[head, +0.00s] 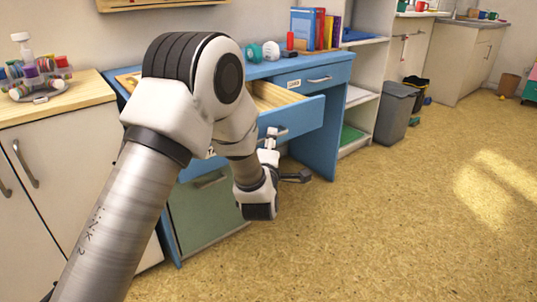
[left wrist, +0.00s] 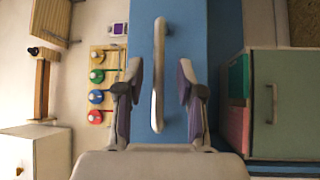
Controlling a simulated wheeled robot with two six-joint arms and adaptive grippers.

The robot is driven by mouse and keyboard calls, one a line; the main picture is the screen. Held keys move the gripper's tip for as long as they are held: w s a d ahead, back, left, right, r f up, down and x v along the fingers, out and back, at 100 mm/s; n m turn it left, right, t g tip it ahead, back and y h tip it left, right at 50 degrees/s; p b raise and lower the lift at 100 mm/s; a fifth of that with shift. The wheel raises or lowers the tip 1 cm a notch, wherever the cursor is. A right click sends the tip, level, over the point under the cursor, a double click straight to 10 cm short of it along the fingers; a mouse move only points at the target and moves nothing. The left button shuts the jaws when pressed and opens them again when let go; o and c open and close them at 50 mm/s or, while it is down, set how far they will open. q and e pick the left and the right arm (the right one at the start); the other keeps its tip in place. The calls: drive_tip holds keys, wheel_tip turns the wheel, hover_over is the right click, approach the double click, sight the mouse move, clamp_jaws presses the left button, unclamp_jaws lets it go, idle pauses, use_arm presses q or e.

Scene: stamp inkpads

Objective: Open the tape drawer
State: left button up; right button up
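A blue drawer (head: 303,116) in the blue desk is pulled out, and its pale wooden inside shows in the head view. Its label is mostly hidden by my left arm, so I cannot read it. My left gripper (head: 271,139) is at the front of this drawer, by its metal handle (head: 280,131). In the left wrist view the handle (left wrist: 158,75) lies between the two fingers of my left gripper (left wrist: 159,78). The fingers are open, with a gap on each side of the bar. My right gripper is in neither view.
The desk top (head: 270,68) holds books (head: 314,29) and small items. A closed blue drawer (head: 311,78) is to the right of the open one. A green-grey cabinet door (head: 207,208) is below. A grey bin (head: 397,112) stands right. Floor in front is clear.

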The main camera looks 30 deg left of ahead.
use_arm(q)
drive_tip(key=v, duration=1)
drive_tip(key=shift+w, duration=0.1)
drive_tip(key=s+f+m+g+h, duration=0.2)
drive_tip(key=s+f+g, duration=0.25)
drive_tip(key=f, duration=0.95)
drive_tip(key=s+f+m+g+h, duration=0.15)
drive_tip(key=s+f+g, duration=0.35)
drive_tip(key=f, duration=0.9)
drive_tip(key=s+d+f+m+g+h, duration=0.2)
drive_tip(key=s+d+f+m+g, duration=0.15)
drive_tip(key=s+f+m, duration=0.55)
drive_tip(key=s+d+f+m+g+h, duration=0.2)
drive_tip(key=s+m+g, duration=0.4)
drive_tip(key=s, duration=0.7)
wheel_tip(320, 180, up, 36)
drive_tip(key=m+t+p, duration=0.1)
drive_tip(key=m+p, duration=0.1)
drive_tip(key=p, duration=3.4)
drive_tip(key=shift+a, duration=0.3)
